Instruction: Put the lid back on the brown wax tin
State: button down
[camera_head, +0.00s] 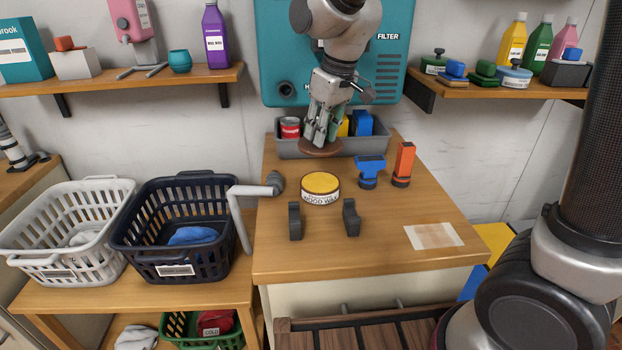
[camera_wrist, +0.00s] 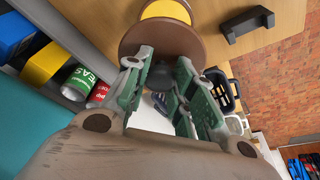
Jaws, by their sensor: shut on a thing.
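The brown wax tin (camera_head: 321,190) stands upright on the wooden counter, open, with its yellow wax showing on top. It also shows at the top of the wrist view (camera_wrist: 166,10), partly hidden by the lid. My gripper (camera_head: 321,143) is shut on the round brown lid (camera_head: 320,153), and holds it behind the tin, near the grey bin. In the wrist view my green-padded fingers (camera_wrist: 163,85) are around the dark knob of the lid (camera_wrist: 150,42). The lid is apart from the tin in the head view.
A grey bin (camera_head: 290,150) with cans and boxes stands at the back. A blue tool (camera_head: 369,171) and an orange flashlight (camera_head: 403,165) stand right of the tin. Two dark brackets (camera_head: 295,221) stand in front. The front right holds only a flat sheet (camera_head: 433,236).

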notch_tip(320, 180, down, 10)
jog(key=shift+d+r, duration=0.1)
jog(key=shift+r, duration=0.15)
jog(key=shift+f, duration=0.15)
jog(key=c, duration=1.2)
grip_release()
